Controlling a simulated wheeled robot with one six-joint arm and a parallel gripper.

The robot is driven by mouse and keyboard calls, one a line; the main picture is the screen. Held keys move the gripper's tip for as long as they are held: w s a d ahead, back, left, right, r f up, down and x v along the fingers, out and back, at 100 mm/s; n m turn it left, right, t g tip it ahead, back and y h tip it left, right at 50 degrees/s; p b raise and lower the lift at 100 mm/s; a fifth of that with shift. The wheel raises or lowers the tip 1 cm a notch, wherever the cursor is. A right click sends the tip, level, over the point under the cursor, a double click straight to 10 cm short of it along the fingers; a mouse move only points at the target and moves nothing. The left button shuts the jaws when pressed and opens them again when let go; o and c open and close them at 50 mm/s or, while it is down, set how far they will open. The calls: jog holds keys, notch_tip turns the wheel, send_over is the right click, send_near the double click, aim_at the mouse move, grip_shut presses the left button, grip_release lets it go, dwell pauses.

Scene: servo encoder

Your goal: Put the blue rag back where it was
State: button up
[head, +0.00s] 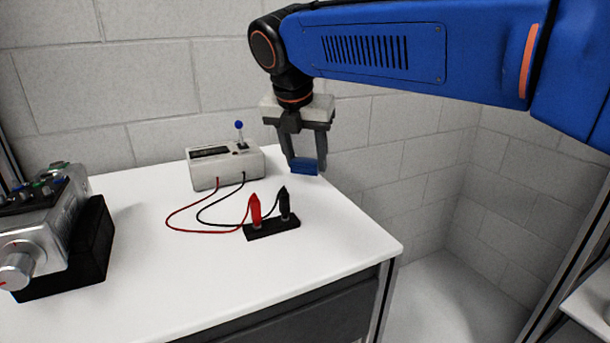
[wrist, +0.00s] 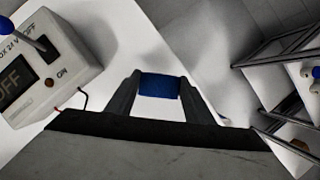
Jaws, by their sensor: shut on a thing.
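The blue rag (head: 304,167) is a small blue block-like bundle between the fingertips of my gripper (head: 307,164). My gripper is shut on it, pointing down near the back right edge of the white table. In the wrist view the rag (wrist: 159,86) sits between the two dark fingers of my gripper (wrist: 158,88), with the white tabletop behind it. I cannot tell whether the rag touches the table or hangs just above it.
A white box (head: 226,167) with a blue-tipped lever stands left of my gripper. Red and black leads run from it to probes in a black holder (head: 271,228). A grey device (head: 45,230) stands at the left. The table's right edge (head: 375,225) is close, with floor beyond.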

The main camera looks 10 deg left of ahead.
aim_at(306, 174)
jog(key=shift+f, duration=2.1)
jog(key=shift+f, duration=0.1)
jog(key=o, duration=1.1)
jog(key=v, duration=1.2)
